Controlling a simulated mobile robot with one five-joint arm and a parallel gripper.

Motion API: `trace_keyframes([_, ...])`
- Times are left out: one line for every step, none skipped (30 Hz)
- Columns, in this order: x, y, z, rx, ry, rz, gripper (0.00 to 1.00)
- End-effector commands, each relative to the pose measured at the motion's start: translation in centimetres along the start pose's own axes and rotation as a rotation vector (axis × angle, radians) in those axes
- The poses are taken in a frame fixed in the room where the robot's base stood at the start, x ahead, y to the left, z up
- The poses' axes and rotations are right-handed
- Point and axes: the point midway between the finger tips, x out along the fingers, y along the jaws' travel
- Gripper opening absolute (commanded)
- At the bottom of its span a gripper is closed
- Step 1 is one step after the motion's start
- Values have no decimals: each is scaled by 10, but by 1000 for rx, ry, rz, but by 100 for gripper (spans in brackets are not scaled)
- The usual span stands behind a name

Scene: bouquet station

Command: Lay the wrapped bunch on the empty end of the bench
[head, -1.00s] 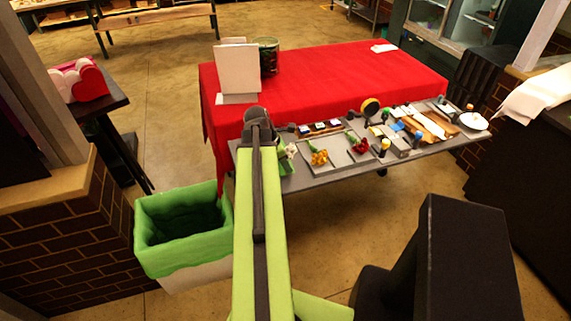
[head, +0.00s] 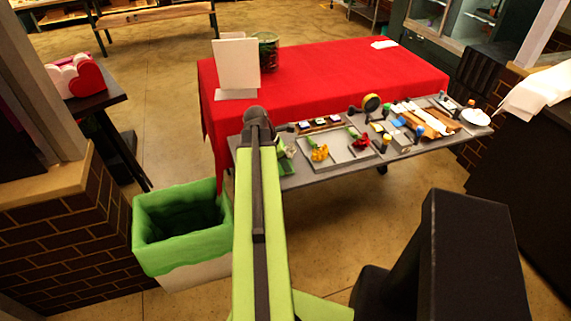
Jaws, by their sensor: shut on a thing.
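My arm reaches forward over the near left edge of the grey bench (head: 303,180). My gripper (head: 281,138) is at its far end, its jaws mostly hidden behind the dark wrist. A small green and white bunch (head: 287,152) shows just right of the wrist, and my gripper appears shut on it. Its wrapping and most of its length are hidden. A flat tray (head: 340,164) to its right holds a yellow flower (head: 320,153) and a red flower (head: 361,143).
Behind the bench is a red-covered table (head: 330,82) with a white board (head: 237,64) and a green vase (head: 265,50). Tools and brown paper (head: 432,118) crowd the bench's right part. A green-lined bin (head: 180,262) stands at left; floor in front is open.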

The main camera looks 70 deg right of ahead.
Motion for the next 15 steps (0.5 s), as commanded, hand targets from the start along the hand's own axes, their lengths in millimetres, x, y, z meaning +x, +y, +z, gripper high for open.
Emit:
trace_keyframes([0,0,0,0,0,0,0])
trace_keyframes([0,0,0,0,0,0,0])
trace_keyframes([0,0,0,0,0,0,0])
trace_keyframes([0,0,0,0,0,0,0])
trace_keyframes([0,0,0,0,0,0,0])
trace_keyframes([0,0,0,0,0,0,0])
trace_keyframes([0,0,0,0,0,0,0])
trace_keyframes([0,0,0,0,0,0,0])
trace_keyframes([1,0,-1,0,0,0,0])
trace_keyframes([2,0,-1,0,0,0,0])
trace_keyframes([2,0,-1,0,0,0,0])
trace_keyframes([3,0,-2,-1,0,0,0])
trace_keyframes([4,0,-2,-1,0,0,0])
trace_keyframes([4,0,-2,-1,0,0,0])
trace_keyframes([4,0,-2,-1,0,0,0])
